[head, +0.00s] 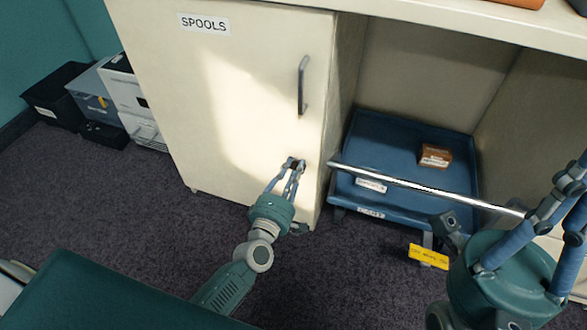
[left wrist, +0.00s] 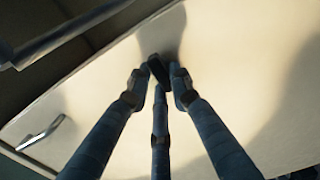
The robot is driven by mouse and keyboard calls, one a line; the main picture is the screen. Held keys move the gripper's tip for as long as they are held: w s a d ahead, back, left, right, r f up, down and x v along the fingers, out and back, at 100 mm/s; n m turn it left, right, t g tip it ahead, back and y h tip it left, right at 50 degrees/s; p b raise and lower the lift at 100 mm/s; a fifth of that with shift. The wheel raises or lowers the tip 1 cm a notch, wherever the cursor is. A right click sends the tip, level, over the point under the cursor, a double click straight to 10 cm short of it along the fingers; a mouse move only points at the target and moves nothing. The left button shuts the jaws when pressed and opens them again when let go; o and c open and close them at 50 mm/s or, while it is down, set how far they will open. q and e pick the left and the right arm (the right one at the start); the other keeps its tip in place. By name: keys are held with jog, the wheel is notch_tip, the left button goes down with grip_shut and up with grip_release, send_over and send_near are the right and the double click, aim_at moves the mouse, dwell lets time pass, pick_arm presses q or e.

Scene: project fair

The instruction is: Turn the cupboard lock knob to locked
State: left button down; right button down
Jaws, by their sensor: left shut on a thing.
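The cream cupboard door (head: 240,85) labelled SPOOLS is shut. My left gripper (head: 293,165) is at the lower right part of the door, with its fingers closed around the small dark lock knob (left wrist: 158,70). In the left wrist view my left gripper (left wrist: 160,88) has fingertips on both sides of the knob, close to the door face. The fingers cover much of the knob, and I cannot read its turn position or any lock marking. My right gripper (head: 568,200) is at the right edge of the head view, away from the door, partly cut off.
A dark door handle (head: 302,85) is above the knob; it also shows in the left wrist view (left wrist: 40,133). Right of the cupboard stands a blue trolley (head: 400,200) with a metal bar (head: 430,188) and a brown box (head: 435,155). Boxes (head: 88,95) stand left.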

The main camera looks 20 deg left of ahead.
pick_arm(q)
jog(key=c, duration=1.5)
grip_release()
jog(key=shift+c, duration=0.2)
jog(key=shift+s, duration=0.1)
jog(key=s, duration=1.1)
jog(key=shift+s+a, duration=0.2)
jog(key=shift+s, duration=0.2)
